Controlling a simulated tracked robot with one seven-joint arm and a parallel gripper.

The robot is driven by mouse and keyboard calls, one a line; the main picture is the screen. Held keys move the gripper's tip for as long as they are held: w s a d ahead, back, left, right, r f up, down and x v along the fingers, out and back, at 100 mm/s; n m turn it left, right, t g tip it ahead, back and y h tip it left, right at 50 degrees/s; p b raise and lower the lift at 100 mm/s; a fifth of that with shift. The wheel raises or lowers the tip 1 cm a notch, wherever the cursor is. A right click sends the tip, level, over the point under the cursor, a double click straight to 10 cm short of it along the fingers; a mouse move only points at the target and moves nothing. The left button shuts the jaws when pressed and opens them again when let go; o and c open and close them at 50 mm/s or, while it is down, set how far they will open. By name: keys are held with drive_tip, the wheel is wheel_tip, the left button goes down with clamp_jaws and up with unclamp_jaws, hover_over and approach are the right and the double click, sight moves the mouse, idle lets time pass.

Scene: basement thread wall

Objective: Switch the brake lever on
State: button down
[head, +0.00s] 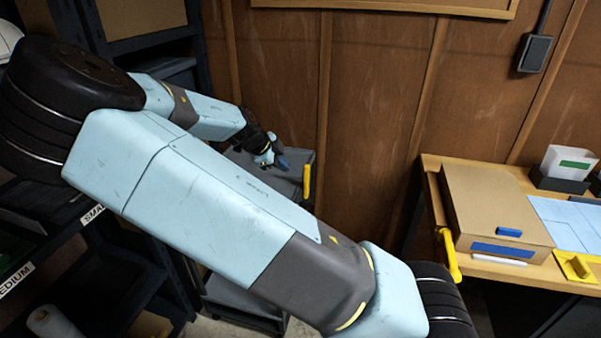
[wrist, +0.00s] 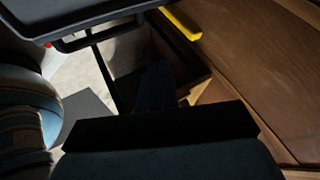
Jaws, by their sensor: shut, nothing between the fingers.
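A grey cart (head: 292,185) stands against the wooden wall, mostly behind my arm. A yellow bar (head: 307,182) stands upright at its right side; in the wrist view a yellow bar (wrist: 181,23) shows at the top. A second yellow handle (head: 448,256) hangs at the desk's left edge. No label shows which part is the brake lever, and I cannot tell its setting. My gripper (head: 282,162) is shut and empty, by the cart's upper tray, left of the upright yellow bar and apart from it. In the wrist view its dark fingers (wrist: 160,85) point toward the shadowed space under a dark tray.
A wooden desk (head: 428,166) at the right holds a cardboard box (head: 490,195) and papers. Dark shelving (head: 125,262) with size labels stands at the left. A small red part (wrist: 47,45) shows under the tray's edge. Some floor is free between cart and desk.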

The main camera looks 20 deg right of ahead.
approach(307, 185)
drive_tip(key=s+d, duration=0.1)
drive_tip(key=s, duration=0.2)
drive_tip(key=shift+w+d+f, duration=0.15)
drive_tip(key=shift+w+d, duration=0.2)
drive_tip(key=shift+w, duration=0.25)
drive_tip(key=shift+w+d+f, duration=0.1)
drive_tip(key=shift+w+d, duration=0.3)
drive_tip(key=shift+w, duration=0.25)
drive_tip(key=shift+w+d+f, duration=0.15)
drive_tip(key=shift+w+d, duration=0.2)
drive_tip(key=shift+w, duration=0.25)
